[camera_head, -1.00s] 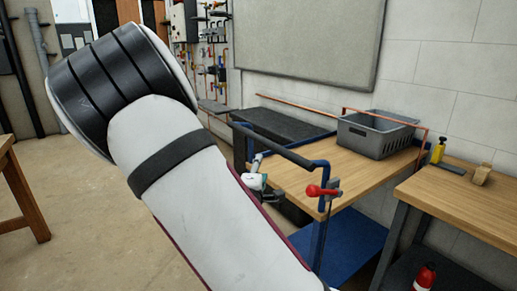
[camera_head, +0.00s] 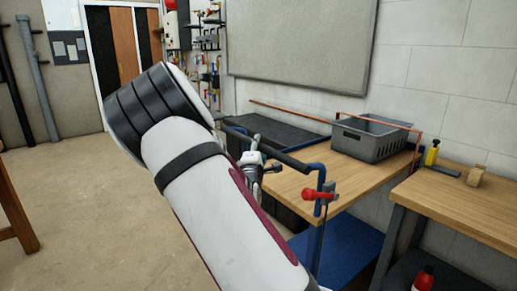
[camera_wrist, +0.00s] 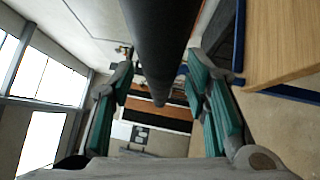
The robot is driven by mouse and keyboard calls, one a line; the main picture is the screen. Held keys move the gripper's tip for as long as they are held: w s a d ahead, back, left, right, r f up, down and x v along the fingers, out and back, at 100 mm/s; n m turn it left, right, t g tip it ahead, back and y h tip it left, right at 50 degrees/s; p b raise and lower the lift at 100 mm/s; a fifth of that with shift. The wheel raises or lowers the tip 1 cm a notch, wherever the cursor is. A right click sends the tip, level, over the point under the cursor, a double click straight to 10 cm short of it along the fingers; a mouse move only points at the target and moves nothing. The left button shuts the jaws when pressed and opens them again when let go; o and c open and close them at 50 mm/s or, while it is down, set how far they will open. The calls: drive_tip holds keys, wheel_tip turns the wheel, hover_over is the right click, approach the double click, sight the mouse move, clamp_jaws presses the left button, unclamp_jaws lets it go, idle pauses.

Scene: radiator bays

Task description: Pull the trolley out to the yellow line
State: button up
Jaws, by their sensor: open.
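The trolley has a blue frame, a wooden top (camera_head: 290,188), a blue lower shelf (camera_head: 345,250) and a black padded handle bar (camera_head: 262,147) across its near end. My gripper (camera_head: 252,167) is at this bar in the head view, partly hidden by my arm. In the wrist view my gripper (camera_wrist: 162,80) is open, with green pads on either side of the black bar (camera_wrist: 160,35). The pads appear apart from the bar. A red-handled lever (camera_head: 320,195) sits at the trolley's near right corner. I see no yellow line.
Open concrete floor (camera_head: 90,200) lies to the left.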

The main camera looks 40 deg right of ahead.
drive_tip(key=shift+w+d+r, duration=0.1)
drive_tip(key=shift+w+d, duration=0.4)
clamp_jaws()
